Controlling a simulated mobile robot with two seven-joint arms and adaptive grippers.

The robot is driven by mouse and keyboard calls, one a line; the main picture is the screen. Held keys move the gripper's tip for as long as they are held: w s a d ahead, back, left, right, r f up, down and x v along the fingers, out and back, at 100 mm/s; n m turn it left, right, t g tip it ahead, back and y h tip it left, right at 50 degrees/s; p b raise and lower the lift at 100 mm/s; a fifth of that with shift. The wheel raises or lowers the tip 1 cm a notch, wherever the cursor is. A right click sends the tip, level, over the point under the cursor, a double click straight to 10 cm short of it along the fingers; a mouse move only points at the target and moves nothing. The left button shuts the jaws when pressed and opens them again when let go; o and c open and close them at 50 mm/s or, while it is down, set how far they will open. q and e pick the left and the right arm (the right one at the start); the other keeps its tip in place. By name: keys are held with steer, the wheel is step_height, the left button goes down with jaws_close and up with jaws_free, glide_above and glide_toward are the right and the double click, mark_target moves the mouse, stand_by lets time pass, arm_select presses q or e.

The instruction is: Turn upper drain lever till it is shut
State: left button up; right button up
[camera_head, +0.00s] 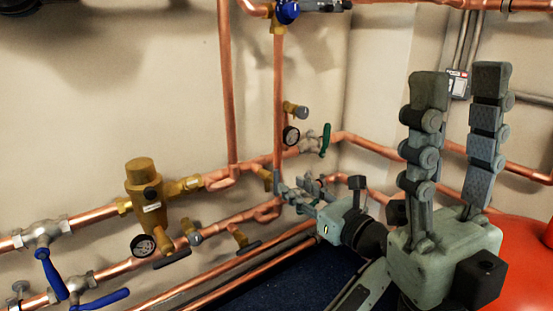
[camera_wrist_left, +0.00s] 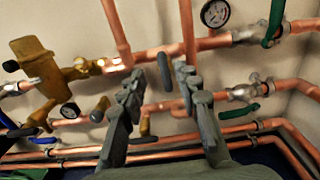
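The drain lever between my left fingers, which I take to be the upper one, is a dark grey handle (camera_wrist_left: 165,72) standing nearly upright in the left wrist view. In the head view a small part of it (camera_head: 276,181) seems to show at my left fingertips. My left gripper (camera_head: 294,186) is open around the lever, with one finger on each side; it also shows in the left wrist view (camera_wrist_left: 160,78). I cannot tell whether a finger touches it. My right gripper (camera_head: 460,78) is open and empty, raised at the right near the camera.
Below is another dark lever (camera_head: 250,247) on a brass fitting. A brass valve body (camera_head: 147,190), a gauge (camera_head: 143,246) and blue levers (camera_head: 53,275) are at left. A green lever (camera_head: 325,139) is behind my left gripper. A red tank (camera_head: 525,245) stands at right.

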mark_target(279, 175)
arm_select(q)
steer(key=shift+w+a, duration=0.1)
steer(key=shift+w, duration=0.45)
steer(key=b+x, duration=0.1)
steer(key=x, duration=0.5)
steer(key=shift+w+a+r+b, duration=0.1)
steer(key=shift+w+a+b, duration=0.15)
steer(key=shift+a+b, duration=0.15)
steer(key=shift+c, duration=0.3)
jaws_close()
